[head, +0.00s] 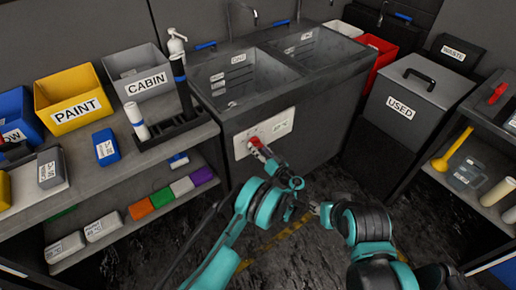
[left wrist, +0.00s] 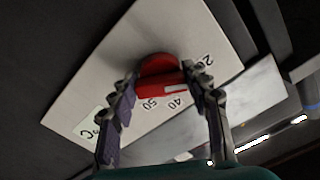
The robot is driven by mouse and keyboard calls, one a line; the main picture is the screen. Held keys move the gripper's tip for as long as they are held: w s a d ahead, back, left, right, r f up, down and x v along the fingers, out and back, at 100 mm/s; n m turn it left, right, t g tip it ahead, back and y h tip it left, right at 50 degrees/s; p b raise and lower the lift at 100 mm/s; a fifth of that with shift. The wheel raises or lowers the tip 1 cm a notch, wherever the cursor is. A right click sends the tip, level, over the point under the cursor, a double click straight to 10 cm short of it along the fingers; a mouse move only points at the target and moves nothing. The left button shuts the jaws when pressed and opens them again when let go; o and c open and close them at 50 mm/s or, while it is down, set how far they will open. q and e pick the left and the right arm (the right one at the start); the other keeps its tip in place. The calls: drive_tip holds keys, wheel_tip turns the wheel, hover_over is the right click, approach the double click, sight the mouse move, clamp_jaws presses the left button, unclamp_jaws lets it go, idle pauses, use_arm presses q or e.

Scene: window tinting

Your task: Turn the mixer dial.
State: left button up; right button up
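The mixer dial (head: 255,143) is a red knob on a pale panel (head: 279,127) on the front of the sink unit. In the left wrist view, the dial (left wrist: 158,70) has a raised bar, with the marks 20, 40, 50 and °C on the panel (left wrist: 90,75) around it. My left gripper (head: 264,152) is at the dial. In the left wrist view, its fingers (left wrist: 162,84) stand apart on either side of the bar; whether they touch it is unclear. My right gripper (head: 316,208) is low, right of the left arm, away from the dial; its fingers are too small to read.
The double sink (head: 245,102) is above the panel. A shelf unit with a yellow PAINT bin (head: 72,98) and a grey CABIN bin (head: 137,78) stands left. The grey USED bin (head: 413,100) stands right. The floor in front is clear.

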use_arm(q)
drive_tip(key=shift+m, duration=0.3)
drive_tip(key=m, duration=0.7)
drive_tip(key=shift+r, duration=0.1)
drive_tip(key=m, duration=0.4)
drive_tip(key=shift+s+a+r+m, duration=0.1)
drive_tip(key=shift+m, duration=2)
drive_tip(key=o, duration=1.2)
drive_tip(key=shift+c, duration=0.2)
